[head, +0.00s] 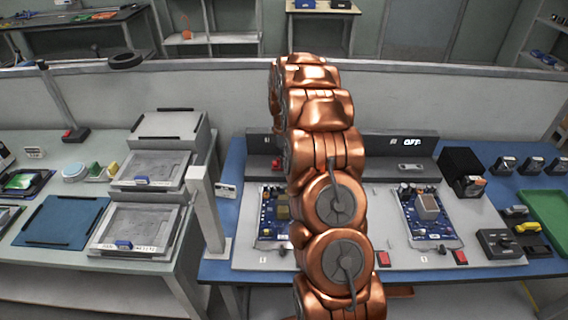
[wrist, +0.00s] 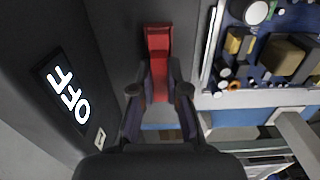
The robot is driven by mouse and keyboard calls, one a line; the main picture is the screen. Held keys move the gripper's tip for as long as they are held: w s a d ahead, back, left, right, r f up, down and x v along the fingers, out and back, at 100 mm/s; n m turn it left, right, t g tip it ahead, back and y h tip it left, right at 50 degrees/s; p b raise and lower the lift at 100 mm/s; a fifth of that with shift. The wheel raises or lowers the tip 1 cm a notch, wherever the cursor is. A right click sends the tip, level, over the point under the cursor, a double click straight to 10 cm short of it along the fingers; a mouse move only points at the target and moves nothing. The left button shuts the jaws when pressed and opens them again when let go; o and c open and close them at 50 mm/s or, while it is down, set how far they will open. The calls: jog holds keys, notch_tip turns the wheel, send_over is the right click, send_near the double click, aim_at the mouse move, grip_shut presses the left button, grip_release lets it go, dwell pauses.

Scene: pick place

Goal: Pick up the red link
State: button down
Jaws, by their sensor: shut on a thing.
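The red link (wrist: 158,48) shows in the wrist view as a narrow red piece. Its lower end is between the two dark fingers of my gripper (wrist: 160,92), which is shut on it. A dark panel with a lit OFF display (wrist: 70,92) is to its left, and a circuit board is to its right. In the head view my copper arm hides my gripper. A small red piece (head: 276,163) shows there just left of my arm, by the left dark unit; I cannot tell whether it is the same link. Whether the held link touches the surface is unclear.
In the head view, circuit boards (head: 427,214) (head: 273,214) lie on both sides of my arm on the blue-topped bench (head: 234,190). A black box (head: 462,172) and a green tray (head: 546,210) are at the right. Stacked trays (head: 135,228) and a white post (head: 206,210) stand left.

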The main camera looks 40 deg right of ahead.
jog(key=shift+r, duration=0.1)
dwell(0.3)
jog(key=shift+r+b, duration=0.9)
jog(key=shift+r, duration=0.75)
jog(key=s+r+b, duration=0.2)
jog(key=s+b, duration=0.1)
jog(key=s, duration=1.3)
jog(key=shift+a+r, duration=0.3)
jog(key=shift+a, duration=0.1)
jog(key=shift+r, duration=1.2)
